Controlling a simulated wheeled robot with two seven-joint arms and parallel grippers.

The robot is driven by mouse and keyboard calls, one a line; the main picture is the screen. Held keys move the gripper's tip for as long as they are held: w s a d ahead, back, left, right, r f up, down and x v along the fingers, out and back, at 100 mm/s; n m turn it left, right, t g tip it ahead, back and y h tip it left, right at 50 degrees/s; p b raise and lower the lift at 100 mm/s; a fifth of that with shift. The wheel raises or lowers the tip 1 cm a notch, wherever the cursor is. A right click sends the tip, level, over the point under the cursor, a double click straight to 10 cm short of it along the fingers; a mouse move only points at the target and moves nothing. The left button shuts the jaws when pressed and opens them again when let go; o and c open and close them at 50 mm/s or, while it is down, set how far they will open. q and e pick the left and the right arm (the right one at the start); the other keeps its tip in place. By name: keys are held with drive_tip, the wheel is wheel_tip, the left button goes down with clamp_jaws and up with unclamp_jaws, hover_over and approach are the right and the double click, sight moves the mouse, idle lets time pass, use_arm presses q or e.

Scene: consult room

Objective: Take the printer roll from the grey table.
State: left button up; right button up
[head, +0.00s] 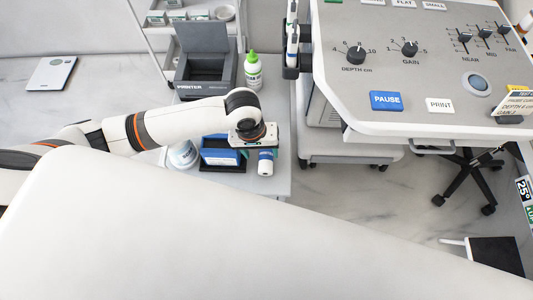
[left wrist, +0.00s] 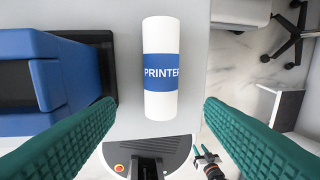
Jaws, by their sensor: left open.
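The printer roll (left wrist: 161,95) is white with a blue band marked PRINTER. In the left wrist view it lies on the grey table (left wrist: 190,50) between the green fingers of my open left gripper (left wrist: 160,130), with a gap on both sides. In the head view the roll (head: 265,163) shows under my left gripper (head: 256,143), which hides part of it. The grey table (head: 270,187) also shows around it.
A blue box in a dark tray (head: 222,166) stands close left of the roll. A white tub (head: 183,155) is farther left. The printer (head: 205,72) and a green-capped bottle (head: 253,70) stand behind. An ultrasound console (head: 430,70) is at the right.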

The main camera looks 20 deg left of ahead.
sight(265, 159)
use_arm(q)
drive_tip(key=shift+w+d+f, duration=0.1)
drive_tip(key=shift+f, duration=0.5)
drive_tip(key=shift+d+f, duration=0.1)
drive_tip(key=shift+f, duration=0.5)
drive_tip(key=f, duration=0.3)
drive_tip(key=f+b, duration=0.1)
drive_tip(key=shift+w+d+f, duration=0.15)
drive_tip(key=shift+w+d, duration=0.15)
use_arm(e)
drive_tip(key=shift+w+f, duration=0.55)
drive_tip(key=shift+f, duration=0.05)
